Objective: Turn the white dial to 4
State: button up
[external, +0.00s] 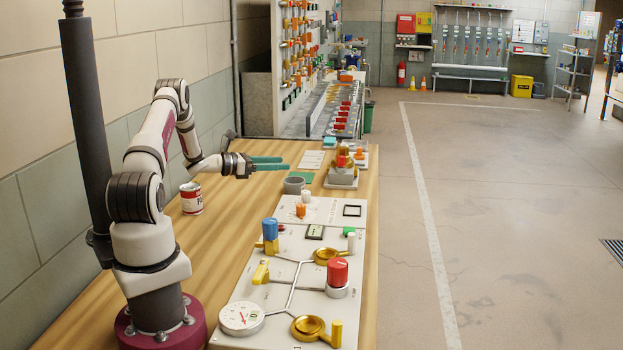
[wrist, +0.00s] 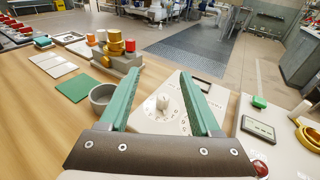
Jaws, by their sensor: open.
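The white dial (wrist: 163,102) is a small white knob on a pale panel, with a ring of numbers around it, in the wrist view. It shows between my two teal fingers there, apart from them. The numbers and the dial's setting are too small to read surely. In the external view the white dial (external: 306,196) stands at the far end of the panels, behind an orange knob (external: 300,211). My gripper (external: 288,163) is open and empty, above the table and beyond the dial. Its spread fingers (wrist: 158,78) also show in the wrist view.
A grey cup (external: 293,186) and a green mat (external: 300,177) lie beyond the dial panel. A brass fitting stack (external: 343,165) stands to their right. The nearer panel holds a red knob (external: 338,271), yellow handles and a gauge (external: 241,318). A can (external: 191,198) stands left.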

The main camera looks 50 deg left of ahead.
aim_at(303, 194)
jog(key=s+d+f+n+g+y, duration=0.2)
jog(key=s+d+f+n+y, duration=0.2)
jog(key=s+d+y, duration=0.15)
jog(key=shift+g+y, duration=0.25)
jog(key=shift+g, duration=0.05)
jog(key=x, duration=1.4)
jog(key=shift+w+a+f, duration=0.1)
jog(key=shift+w+f, duration=0.2)
jog(key=shift+f, duration=0.05)
grip_shut()
